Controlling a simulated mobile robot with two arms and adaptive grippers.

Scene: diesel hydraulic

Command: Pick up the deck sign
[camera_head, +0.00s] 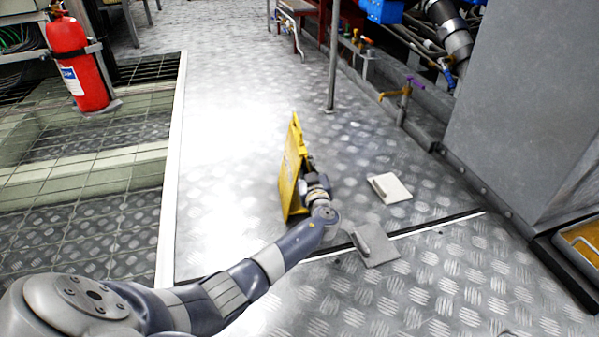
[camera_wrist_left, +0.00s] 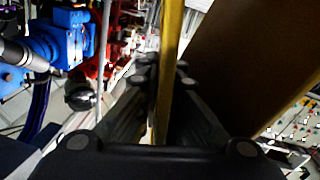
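The deck sign (camera_head: 290,172) is a yellow folding panel. It stands upright and tilted over the metal floor in the middle of the head view; I cannot tell whether its lower edge touches the floor. My left gripper (camera_head: 308,186) is at the sign's right side. In the left wrist view, a thin yellow edge of the sign (camera_wrist_left: 170,45) runs between the two fingers of my left gripper (camera_wrist_left: 165,75), which are closed in on it from both sides. The fingers partly hide the sign there. My right gripper is not in view.
A red fire extinguisher (camera_head: 78,65) stands at upper left beside floor grating. A grey cabinet (camera_head: 525,110) stands at right. A thin post (camera_head: 333,60) rises behind the sign. Two small handled plates (camera_head: 389,188) (camera_head: 375,246) lie on the floor. Open floor (camera_head: 225,130) lies left of the sign.

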